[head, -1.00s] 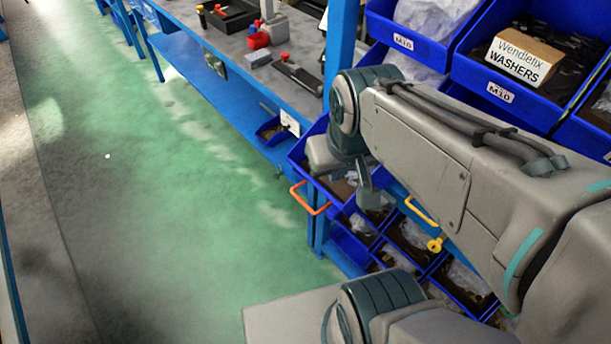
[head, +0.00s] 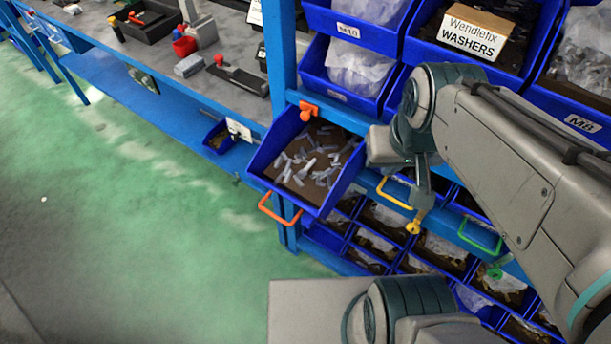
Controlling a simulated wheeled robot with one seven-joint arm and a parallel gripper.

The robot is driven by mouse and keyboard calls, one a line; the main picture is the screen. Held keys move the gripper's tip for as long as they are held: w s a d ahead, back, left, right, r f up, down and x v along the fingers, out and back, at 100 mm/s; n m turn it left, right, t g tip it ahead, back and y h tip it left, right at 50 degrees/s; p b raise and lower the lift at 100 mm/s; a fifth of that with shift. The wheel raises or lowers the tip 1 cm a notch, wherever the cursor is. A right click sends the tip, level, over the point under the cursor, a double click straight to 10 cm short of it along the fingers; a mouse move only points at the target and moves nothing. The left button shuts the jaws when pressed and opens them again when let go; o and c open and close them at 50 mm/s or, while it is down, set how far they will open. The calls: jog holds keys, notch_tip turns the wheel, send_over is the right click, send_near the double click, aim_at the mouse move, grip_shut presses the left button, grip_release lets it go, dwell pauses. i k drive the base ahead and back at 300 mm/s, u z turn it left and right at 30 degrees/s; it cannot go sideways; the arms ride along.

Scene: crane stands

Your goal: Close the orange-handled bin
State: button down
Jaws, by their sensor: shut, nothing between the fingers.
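The orange-handled bin (head: 262,160) is a blue bin sticking out from the rack, left of centre in the head view. Its orange handle (head: 278,210) is on its front edge, facing the green floor. It holds several pale pieces on a brown bottom. My gripper (head: 422,200) hangs below my wrist, to the right of the bin and apart from the orange handle. It is shut and empty. My wrist hides part of the space at the bin's right side.
A yellow handle (head: 394,194) and a green handle (head: 480,236) are on the rack to the right. Open blue bins (head: 340,85) sit above, one with a washers box (head: 475,35). A blue post (head: 281,60) stands behind the bin. The green floor (head: 130,220) at left is clear.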

aim_at(290, 143)
jog(key=z, duration=0.35)
jog(key=k, duration=0.55)
jog(key=u, duration=1.5)
